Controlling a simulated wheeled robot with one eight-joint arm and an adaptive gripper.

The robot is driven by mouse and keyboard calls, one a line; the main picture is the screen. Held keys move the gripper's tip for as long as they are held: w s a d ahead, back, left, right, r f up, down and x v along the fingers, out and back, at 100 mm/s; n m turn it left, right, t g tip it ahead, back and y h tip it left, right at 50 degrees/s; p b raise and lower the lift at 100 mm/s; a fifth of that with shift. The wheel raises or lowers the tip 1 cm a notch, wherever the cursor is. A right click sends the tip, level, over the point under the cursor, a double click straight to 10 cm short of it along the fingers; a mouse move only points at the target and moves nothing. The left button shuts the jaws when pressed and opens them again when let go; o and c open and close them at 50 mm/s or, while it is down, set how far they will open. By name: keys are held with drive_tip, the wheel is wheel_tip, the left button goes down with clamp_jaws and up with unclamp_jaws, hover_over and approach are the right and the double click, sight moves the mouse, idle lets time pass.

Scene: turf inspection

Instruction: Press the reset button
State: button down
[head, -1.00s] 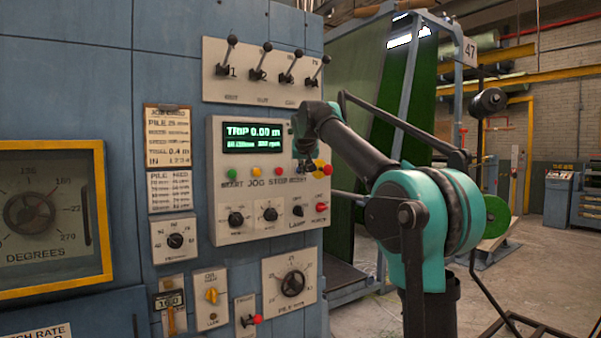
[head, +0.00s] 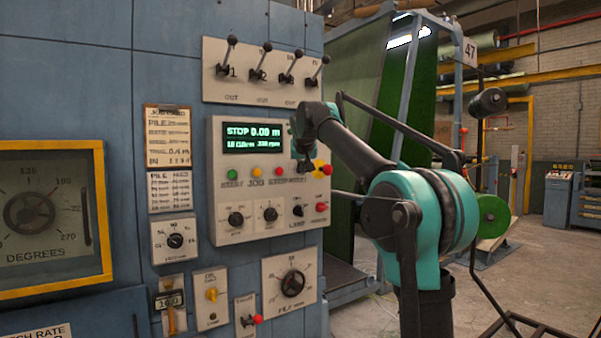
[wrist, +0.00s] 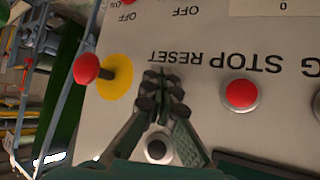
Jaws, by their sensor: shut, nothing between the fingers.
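The control panel (head: 225,190) is a pale box on the blue machine cabinet, with a lit green display (head: 253,137) reading STOP 0.00 m. A row of buttons sits below the display. My gripper (head: 304,167) is at the right end of this row, its fingers together and empty. In the wrist view, my fingertips (wrist: 165,80) are just by the upside-down RESET label (wrist: 178,57), to the left of the red STOP button (wrist: 241,94). The fingers hide the reset button. I cannot tell whether they touch it.
A red mushroom knob (wrist: 87,68) on a yellow disc (wrist: 121,85) stands out close beside my fingers. A round black fitting (wrist: 156,149) shows between them. Small knobs (head: 270,214) sit below the buttons, and levers (head: 258,66) above the panel.

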drive_tip(key=shift+s+d, duration=0.45)
drive_tip(key=shift+s, duration=0.35)
drive_tip(key=s, duration=0.1)
drive_tip(key=s+d, duration=0.1)
drive_tip(key=s, duration=0.1)
drive_tip(key=s+d, duration=0.1)
drive_tip(key=shift+s+d, duration=0.2)
drive_tip(key=shift+d, duration=0.05)
drive_tip(key=shift+f, duration=0.15)
idle(0.6)
